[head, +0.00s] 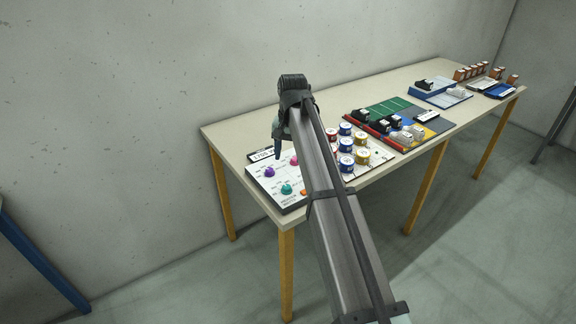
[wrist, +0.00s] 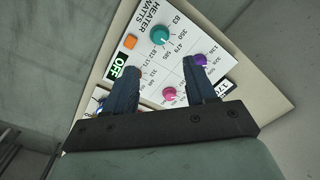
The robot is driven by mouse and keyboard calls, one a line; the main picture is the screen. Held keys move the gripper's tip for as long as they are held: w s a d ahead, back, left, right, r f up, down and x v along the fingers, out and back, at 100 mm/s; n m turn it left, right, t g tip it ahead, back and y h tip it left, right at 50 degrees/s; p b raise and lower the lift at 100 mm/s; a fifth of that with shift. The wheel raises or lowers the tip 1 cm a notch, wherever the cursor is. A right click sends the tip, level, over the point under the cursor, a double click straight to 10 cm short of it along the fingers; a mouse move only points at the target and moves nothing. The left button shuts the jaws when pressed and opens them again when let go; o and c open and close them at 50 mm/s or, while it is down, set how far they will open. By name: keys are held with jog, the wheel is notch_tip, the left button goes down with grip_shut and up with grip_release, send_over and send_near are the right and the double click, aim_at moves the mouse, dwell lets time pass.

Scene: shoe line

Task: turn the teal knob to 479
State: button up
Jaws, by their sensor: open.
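The teal knob (wrist: 160,35) sits on a white panel (wrist: 185,25) marked HEATER WATTS, with printed numbers around it, 479 among them. A small pale mark shows on the knob's lower edge in the wrist view; its exact reading is too small to tell. The knob also shows in the head view (head: 286,188), near the table's front left corner. My gripper (wrist: 161,68) is open and empty. Its fingers are spread above the panel, and the teal knob lies beyond the fingertips, apart from them. In the head view my gripper (head: 277,153) hangs over the panel's back part.
A purple knob (wrist: 200,60) is by the right finger and a pink knob (wrist: 169,93) lies between the fingers. Several cans (head: 346,145) and trays (head: 390,107) stand farther right on the table (head: 225,130).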

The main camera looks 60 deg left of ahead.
jog(key=shift+r, duration=1.15)
jog(key=shift+w+d+f, duration=0.1)
